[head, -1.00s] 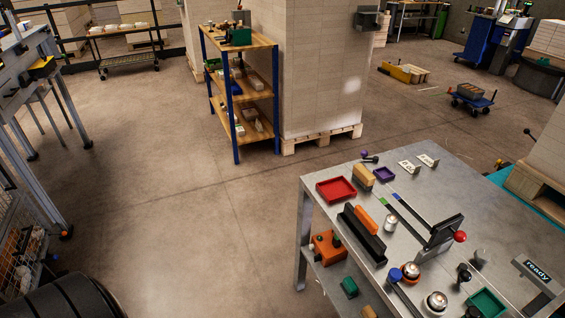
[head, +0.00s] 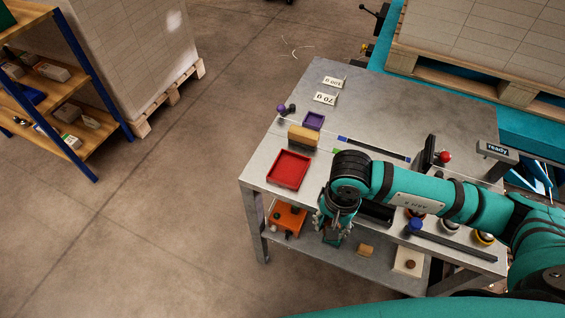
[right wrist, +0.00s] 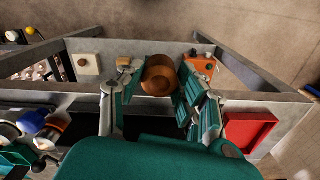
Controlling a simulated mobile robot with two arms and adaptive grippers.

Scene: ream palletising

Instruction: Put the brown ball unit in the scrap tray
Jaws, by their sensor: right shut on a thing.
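My right gripper (head: 336,226) hangs with its fingers down at the table's front edge, just right of the red tray. In the right wrist view the gripper (right wrist: 160,98) is shut on a round, glossy brown thing, which I take for the brown ball unit (right wrist: 159,75). In the head view the gripper and arm hide it. The red tray (head: 289,168), likely the scrap tray, is empty on the table's front left corner; it also shows in the right wrist view (right wrist: 250,130). My left gripper is not in view.
A tan-topped block (head: 303,138) and a purple tray (head: 314,121) stand behind the red tray. An orange box (head: 287,218) is on the lower shelf. A red-knobbed lever (head: 444,157) stands to the right. The table's back middle (head: 385,105) is clear.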

